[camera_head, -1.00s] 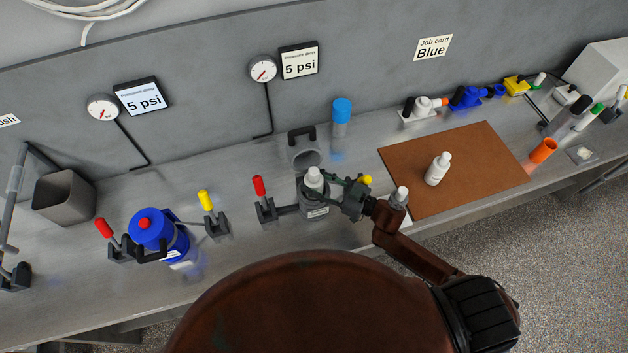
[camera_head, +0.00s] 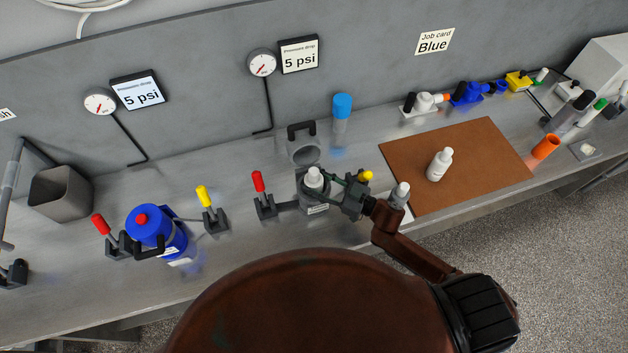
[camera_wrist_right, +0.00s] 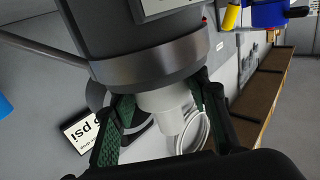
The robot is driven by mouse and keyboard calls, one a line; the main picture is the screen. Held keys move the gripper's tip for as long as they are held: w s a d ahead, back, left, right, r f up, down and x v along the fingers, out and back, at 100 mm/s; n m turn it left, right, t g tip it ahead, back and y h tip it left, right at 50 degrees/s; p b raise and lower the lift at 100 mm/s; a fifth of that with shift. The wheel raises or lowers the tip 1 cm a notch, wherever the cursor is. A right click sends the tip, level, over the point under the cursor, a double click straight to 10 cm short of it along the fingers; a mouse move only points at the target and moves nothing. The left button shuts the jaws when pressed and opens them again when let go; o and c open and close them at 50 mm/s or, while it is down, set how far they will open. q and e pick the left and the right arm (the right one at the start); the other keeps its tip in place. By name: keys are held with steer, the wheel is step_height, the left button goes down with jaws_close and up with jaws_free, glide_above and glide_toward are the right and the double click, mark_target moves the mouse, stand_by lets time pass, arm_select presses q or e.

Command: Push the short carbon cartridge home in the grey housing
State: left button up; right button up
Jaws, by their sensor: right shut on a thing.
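The grey housing (camera_head: 317,207) stands open on the bench between a red-handled and a yellow-handled clamp. The white cartridge (camera_head: 313,176) is in its mouth, with its narrow white end sticking up. My right gripper (camera_head: 326,184) reaches in from the right and is shut on the cartridge. In the right wrist view the cartridge (camera_wrist_right: 170,112) juts out of the grey housing (camera_wrist_right: 150,60) between the green-padded fingers (camera_wrist_right: 160,100). How deep the cartridge sits is hidden by the housing. My left gripper is not in view.
The grey lid with a black handle (camera_head: 304,148) lies behind the housing. A white bottle-shaped cartridge (camera_head: 438,165) stands on the brown mat (camera_head: 490,150), another (camera_head: 400,194) beside my right wrist. A blue-capped housing (camera_head: 150,228) stands left; a blue-topped cylinder (camera_head: 342,108) stands behind.

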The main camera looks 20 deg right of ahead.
steer(key=shift+f+b, duration=0.35)
steer(key=shift+f, duration=0.25)
steer(key=o, duration=1.4)
steer(key=shift+s+f, duration=0.1)
steer(key=shift+f, duration=0.35)
steer(key=shift+s, duration=0.15)
steer(key=shift+r+v, duration=0.15)
steer(key=shift+v, duration=1.8)
steer(key=shift+r+v, duration=0.15)
steer(key=shift+v, duration=1.8)
steer(key=shift+r+v, duration=0.2)
steer(key=shift+v, duration=1.75)
steer(key=shift+d, duration=0.15)
